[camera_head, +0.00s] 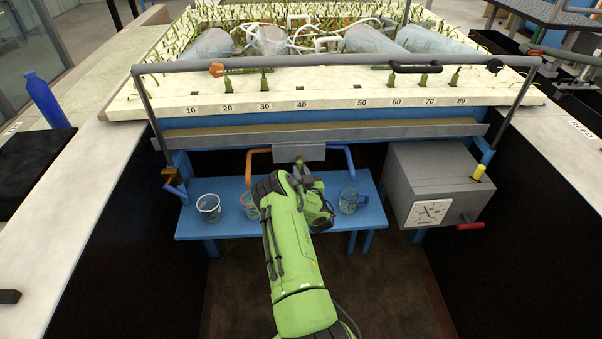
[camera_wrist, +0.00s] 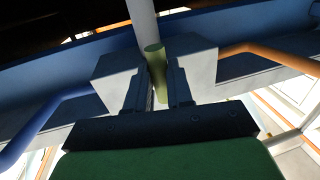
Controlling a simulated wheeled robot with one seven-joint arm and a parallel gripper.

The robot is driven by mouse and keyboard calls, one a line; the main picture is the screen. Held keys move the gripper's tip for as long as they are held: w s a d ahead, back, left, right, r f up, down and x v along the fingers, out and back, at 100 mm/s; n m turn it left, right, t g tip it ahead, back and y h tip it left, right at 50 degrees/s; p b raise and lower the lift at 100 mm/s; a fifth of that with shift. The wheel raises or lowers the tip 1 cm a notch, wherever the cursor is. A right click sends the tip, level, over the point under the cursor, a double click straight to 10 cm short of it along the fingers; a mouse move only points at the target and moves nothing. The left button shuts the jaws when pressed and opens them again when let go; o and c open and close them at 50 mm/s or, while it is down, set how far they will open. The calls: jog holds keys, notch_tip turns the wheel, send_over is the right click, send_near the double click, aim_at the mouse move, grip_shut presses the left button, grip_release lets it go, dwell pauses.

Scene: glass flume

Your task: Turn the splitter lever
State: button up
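The splitter lever shows as a short rod with an olive-green grip (camera_head: 299,161) below the grey splitter box (camera_head: 298,152), at the middle of the blue bench. An orange pipe leaves the box on the left and a blue pipe on the right. My gripper (camera_head: 301,175) is at the lever. In the wrist view the green grip (camera_wrist: 155,62) lies between my two finger pads (camera_wrist: 158,75), with a pale rod running up from it. The pads appear to meet the grip on both sides. The arm hides part of the bench below.
Clear beakers stand on the blue bench (camera_head: 226,226): one (camera_head: 208,207) at the left, one (camera_head: 250,205) beside my arm, one (camera_head: 348,200) at the right. A grey box with a dial (camera_head: 435,175) and red handle stands right. The planted flume bed with a numbered edge is above.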

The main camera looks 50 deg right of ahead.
grip_shut()
jog(key=shift+s+d+r+n+g+p, duration=0.15)
jog(key=shift+s+n+g, duration=0.1)
jog(key=shift+n, duration=0.8)
jog(key=shift+s+d+n+g+p, duration=0.1)
jog(key=shift+n+g+p, duration=0.15)
jog(key=shift+n, duration=0.85)
jog(key=shift+s+d+r+n+g+p, duration=0.1)
jog(key=shift+s+d+n+g, duration=0.15)
jog(key=shift+n, duration=0.8)
jog(key=shift+a, duration=0.1)
jog(key=o, duration=0.7)
grip_release()
jog(key=shift+o, duration=0.2)
